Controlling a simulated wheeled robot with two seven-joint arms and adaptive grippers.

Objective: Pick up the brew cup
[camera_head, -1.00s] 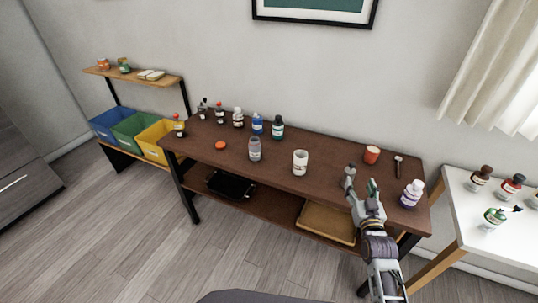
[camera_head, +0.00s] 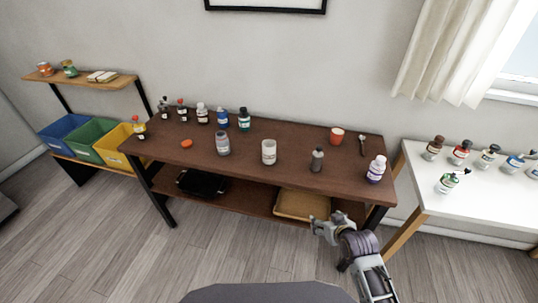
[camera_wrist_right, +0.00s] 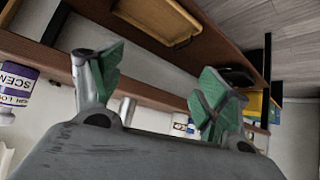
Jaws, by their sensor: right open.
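I cannot tell by look alone which is the brew cup. My right gripper (camera_head: 318,224) is in front of the table, lower than its top, near the lower shelf's right part. It touches neither cup. In the right wrist view my right gripper (camera_wrist_right: 158,88) has its green-padded fingers spread, with nothing held between them. My left gripper is out of view.
A grey bottle (camera_head: 317,160) and a purple-labelled bottle (camera_head: 376,170) stand right of the white cup. Several bottles line the table's back left. A tan tray (camera_head: 303,205) lies on the lower shelf. A white table (camera_head: 470,205) with bottles stands right.

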